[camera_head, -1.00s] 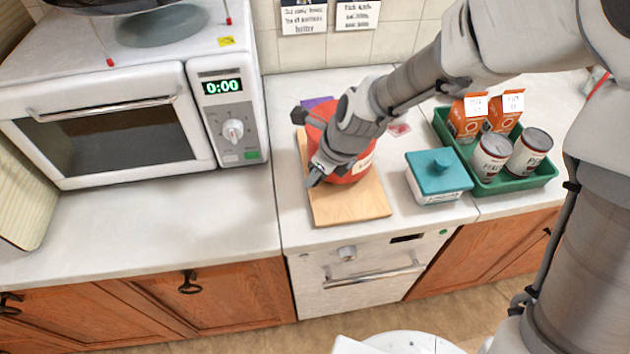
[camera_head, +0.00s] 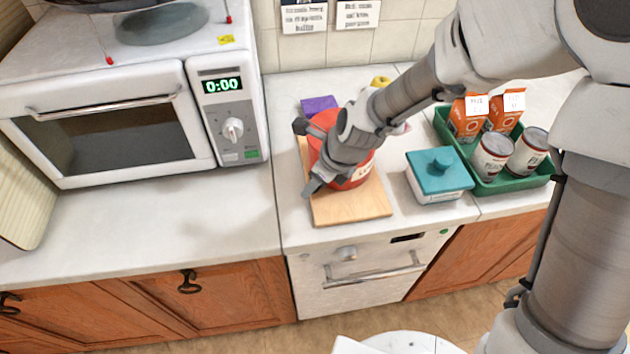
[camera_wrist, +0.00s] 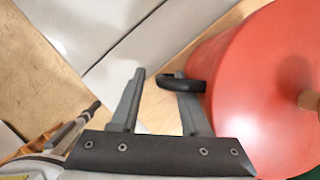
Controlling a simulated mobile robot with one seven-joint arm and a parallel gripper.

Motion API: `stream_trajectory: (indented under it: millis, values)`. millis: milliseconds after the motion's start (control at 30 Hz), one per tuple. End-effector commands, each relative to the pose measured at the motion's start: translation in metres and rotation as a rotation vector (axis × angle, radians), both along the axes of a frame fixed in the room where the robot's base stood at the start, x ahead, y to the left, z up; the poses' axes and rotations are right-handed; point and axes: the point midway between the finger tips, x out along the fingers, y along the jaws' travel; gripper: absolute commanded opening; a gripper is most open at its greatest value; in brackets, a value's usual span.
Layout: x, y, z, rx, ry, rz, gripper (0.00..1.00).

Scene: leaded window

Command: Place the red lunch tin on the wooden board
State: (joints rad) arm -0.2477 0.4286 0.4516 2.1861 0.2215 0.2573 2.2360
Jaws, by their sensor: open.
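The red lunch tin (camera_head: 352,176) stands on the wooden board (camera_head: 350,208), partly hidden behind my arm in the head view. In the wrist view the red tin (camera_wrist: 262,85) fills the right side, and its dark handle (camera_wrist: 185,82) reaches out to my right finger. My gripper (camera_head: 314,187) is low at the tin's near left side. In the wrist view my gripper (camera_wrist: 160,78) has its fingers apart, with the handle by the right fingertip. Pale board (camera_wrist: 160,105) shows between the fingers. I cannot tell whether finger and handle touch.
A white box with a teal lid (camera_head: 440,172) stands right of the board. A green tray (camera_head: 520,184) with cans and orange cartons is farther right. A microwave (camera_head: 110,120) stands left. A purple item (camera_head: 318,104) and a yellow item (camera_head: 380,82) lie behind. The left counter front is clear.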

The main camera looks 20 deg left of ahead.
Motion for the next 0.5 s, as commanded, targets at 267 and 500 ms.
stream_trajectory:
  millis: [267, 500]
  values:
    - [0.0, -0.003, 0.014, 0.001, -0.003, -0.001, 0.45]
    - [-0.004, -0.02, 0.054, 0.002, -0.006, -0.004, 0.45]
